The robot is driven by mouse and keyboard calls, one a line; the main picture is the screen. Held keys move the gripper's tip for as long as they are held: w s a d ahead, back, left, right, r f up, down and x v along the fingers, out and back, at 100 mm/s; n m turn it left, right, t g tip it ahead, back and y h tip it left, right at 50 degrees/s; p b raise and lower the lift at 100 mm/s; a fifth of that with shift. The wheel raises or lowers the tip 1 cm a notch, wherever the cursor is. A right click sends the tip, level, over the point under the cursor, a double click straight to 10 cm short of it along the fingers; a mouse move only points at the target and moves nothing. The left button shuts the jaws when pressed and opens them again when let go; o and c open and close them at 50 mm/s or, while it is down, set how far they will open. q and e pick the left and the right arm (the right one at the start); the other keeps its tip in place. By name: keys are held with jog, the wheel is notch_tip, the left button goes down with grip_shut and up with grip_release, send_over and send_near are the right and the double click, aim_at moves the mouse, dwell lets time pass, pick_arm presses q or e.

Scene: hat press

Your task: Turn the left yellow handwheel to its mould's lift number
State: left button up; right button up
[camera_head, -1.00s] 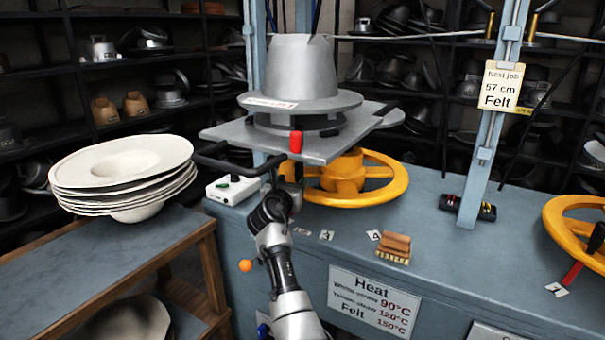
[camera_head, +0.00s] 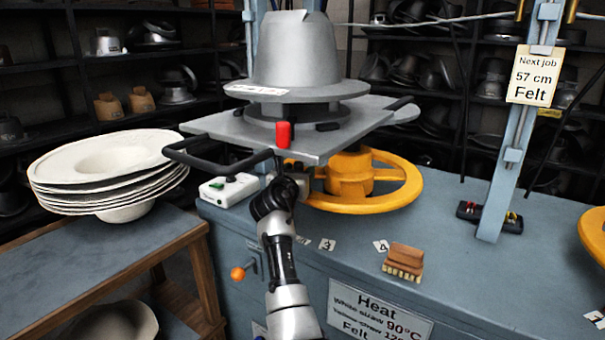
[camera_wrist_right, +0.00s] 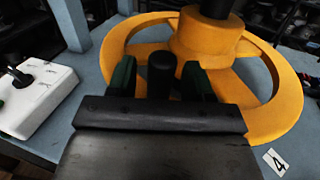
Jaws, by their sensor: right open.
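The left yellow handwheel (camera_head: 405,185) lies flat on the blue-grey bench under the press plate. It also shows in the right wrist view (camera_wrist_right: 270,110). The silver hat mould (camera_head: 295,50) sits above it; its label (camera_head: 255,89) is too small to read. My right gripper (camera_wrist_right: 160,78) is open at the wheel's near left rim. A dark upright peg (camera_wrist_right: 161,70) stands between its two fingers, with no clear grip on it. In the head view the plate and its handle partly hide the gripper and the wheel's left side. My left gripper is out of view.
A white control box (camera_head: 229,188) is close on the left. The plate's black handle (camera_head: 215,168) and red knob (camera_head: 283,134) overhang my arm. A card (camera_head: 536,75) reads 57 cm Felt.

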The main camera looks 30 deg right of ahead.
jog(key=shift+c, duration=0.3)
grip_shut()
dwell(0.3)
